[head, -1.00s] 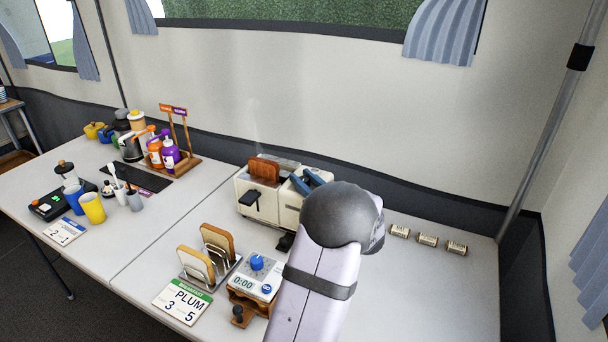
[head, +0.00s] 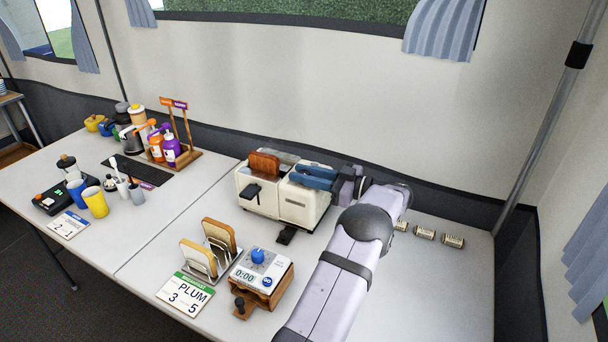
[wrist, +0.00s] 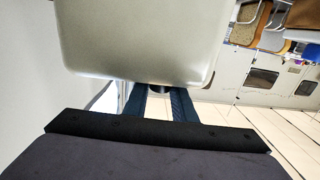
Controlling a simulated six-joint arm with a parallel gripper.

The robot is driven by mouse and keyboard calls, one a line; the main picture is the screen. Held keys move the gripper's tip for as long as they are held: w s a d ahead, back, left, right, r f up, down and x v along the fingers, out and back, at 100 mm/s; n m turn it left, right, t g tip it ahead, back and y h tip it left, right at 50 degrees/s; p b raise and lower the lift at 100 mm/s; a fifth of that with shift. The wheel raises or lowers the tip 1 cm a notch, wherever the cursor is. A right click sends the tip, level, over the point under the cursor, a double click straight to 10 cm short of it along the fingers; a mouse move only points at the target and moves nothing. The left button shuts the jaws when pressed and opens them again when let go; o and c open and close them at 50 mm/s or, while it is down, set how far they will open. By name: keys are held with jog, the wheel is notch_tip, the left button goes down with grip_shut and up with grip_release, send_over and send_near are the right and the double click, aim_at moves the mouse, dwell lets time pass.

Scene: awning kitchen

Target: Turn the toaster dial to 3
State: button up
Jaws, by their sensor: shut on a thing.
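The cream toaster (head: 303,207) stands on the right table with a brown slice showing in its left slot. In the wrist view its pale body (wrist: 140,40) fills the upper left. My gripper (head: 312,177) reaches in from the right, its blue fingers at the toaster's upper right part. In the wrist view the fingers (wrist: 160,94) are shut on a small dark round part (wrist: 159,88) at the toaster's edge, which looks like the dial. Its marks and pointer cannot be read. In the head view the dial is hidden.
Several small rolls (head: 426,234) lie to the right. The wall is close behind. The table's front right is clear beside my arm.

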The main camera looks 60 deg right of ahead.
jog(key=shift+r+n+y, duration=0.2)
jog(key=shift+n+y, duration=0.7)
jog(key=shift+y, duration=0.5)
jog(key=o, duration=1)
jog(key=shift+f, duration=0.1)
jog(key=shift+o, duration=0.2)
jog(key=shift+b, duration=0.3)
notch_tip(320, 180, up, 10)
jog(key=shift+r, duration=0.1)
